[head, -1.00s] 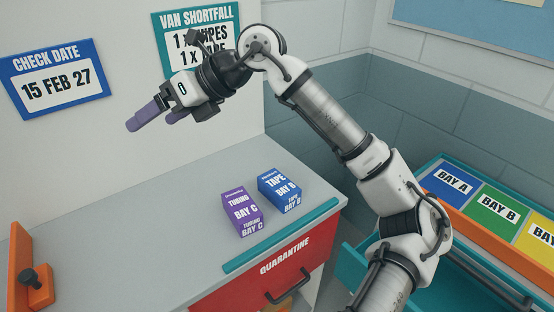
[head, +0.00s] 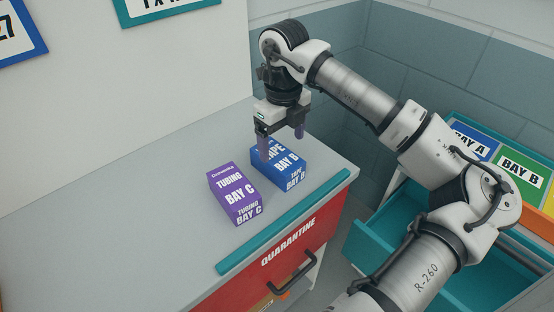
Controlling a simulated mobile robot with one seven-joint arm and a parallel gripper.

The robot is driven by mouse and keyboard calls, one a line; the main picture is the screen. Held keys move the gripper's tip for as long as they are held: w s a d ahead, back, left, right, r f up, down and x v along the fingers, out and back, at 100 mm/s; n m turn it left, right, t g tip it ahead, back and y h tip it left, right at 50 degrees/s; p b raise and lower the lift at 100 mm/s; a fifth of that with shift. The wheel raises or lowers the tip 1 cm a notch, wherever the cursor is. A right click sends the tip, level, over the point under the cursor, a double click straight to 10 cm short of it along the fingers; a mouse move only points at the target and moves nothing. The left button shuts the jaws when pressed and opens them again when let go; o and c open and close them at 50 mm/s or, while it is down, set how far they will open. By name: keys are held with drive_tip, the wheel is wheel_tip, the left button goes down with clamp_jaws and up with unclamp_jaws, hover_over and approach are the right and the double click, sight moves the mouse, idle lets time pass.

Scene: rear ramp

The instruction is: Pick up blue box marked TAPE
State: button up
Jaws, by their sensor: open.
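The blue box marked TAPE and BAY B (head: 291,172) stands on the grey counter, just right of and behind the purple box. My gripper (head: 282,145) points down over the blue box, with its purple fingers apart. One finger hangs in front of the left part of the box's top and hides some of the word TAPE. The other finger is near the box's far right edge. I cannot tell how far the fingertips are above or beside the box.
A purple box marked TUBING, BAY C (head: 234,195) stands close beside the blue box. A teal strip (head: 282,222) runs along the counter's front edge, above a red QUARANTINE drawer (head: 290,250). An open teal drawer (head: 376,245) is at the right. The counter's left side (head: 110,215) is clear.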

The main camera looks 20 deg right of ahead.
sight(277, 154)
drive_tip(key=shift+w+a+f+p, duration=0.15)
drive_tip(key=shift+f+p, duration=0.25)
drive_tip(key=shift+f, duration=0.75)
drive_tip(key=shift+a+f+p, duration=0.2)
drive_tip(key=shift+f+p, duration=0.25)
drive_tip(key=shift+f, duration=0.75)
drive_tip(key=shift+w+a+f+p, duration=0.15)
drive_tip(key=shift+f+p, duration=0.25)
drive_tip(key=shift+f, duration=0.75)
drive_tip(key=shift+s, duration=0.1)
drive_tip(key=c, duration=1.1)
drive_tip(key=shift+c, duration=0.5)
drive_tip(key=shift+r, duration=0.15)
